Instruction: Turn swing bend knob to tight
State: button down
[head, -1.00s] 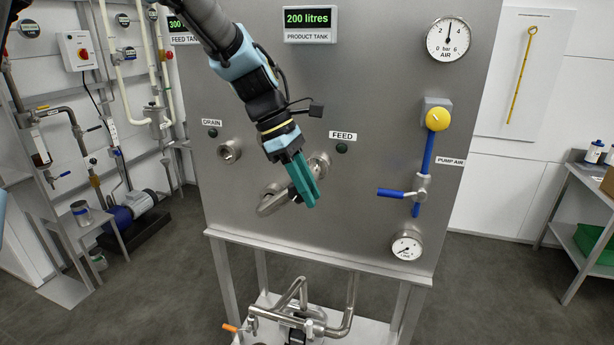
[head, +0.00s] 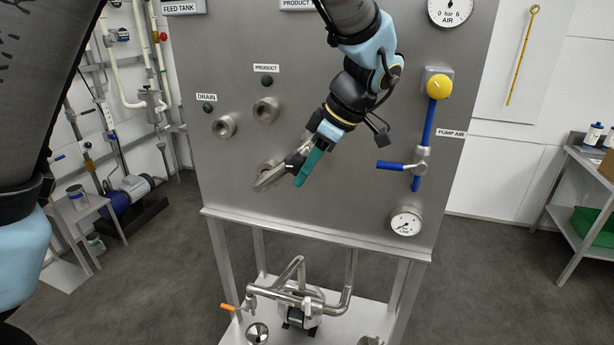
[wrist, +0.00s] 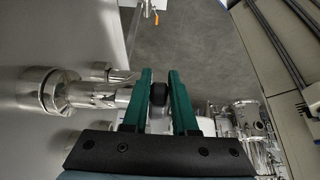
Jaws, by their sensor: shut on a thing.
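The swing bend (head: 268,180) is a shiny steel pipe on the front of the tank panel. Its black knob (wrist: 159,93) sits between the two green fingers of my gripper (wrist: 158,80) in the wrist view. In the head view, my gripper (head: 302,176) points down and left at the right part of the bend. It is shut on the knob, which it mostly hides there. My arm covers the FEED port and label, so I cannot tell how the bend's far end sits on the port or how tight the knob is.
The DRAIN port (head: 224,126) and PRODUCT port (head: 266,110) lie up and left of the bend. A blue air valve handle (head: 390,166), yellow knob (head: 438,86) and a dial gauge (head: 406,222) are on the right. Pump piping (head: 300,297) stands below the panel.

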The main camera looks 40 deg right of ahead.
jog(key=t+y+b, duration=0.1)
jog(key=f+t+y+b, duration=0.1)
jog(key=t+b, duration=0.1)
jog(key=t+y+b, duration=0.1)
jog(key=b, duration=0.1)
jog(key=shift+w+a+f+t, duration=0.15)
jog(key=shift+w+f+t, duration=0.1)
jog(key=shift+t, duration=0.05)
jog(key=t+b, duration=0.1)
jog(key=t+y+b, duration=0.1)
jog(key=b, duration=0.1)
jog(key=shift+w+a+y, duration=0.15)
jog(key=shift+w+y, duration=0.05)
jog(key=shift+y, duration=0.1)
jog(key=shift+w+r+t+b, duration=0.1)
jog(key=shift+t+b, duration=0.3)
jog(key=shift+b, duration=0.1)
jog(key=shift+a+y, duration=0.1)
jog(key=shift+y, duration=0.2)
jog(key=c, duration=0.7)
grip_release()
jog(key=shift+r, duration=0.1)
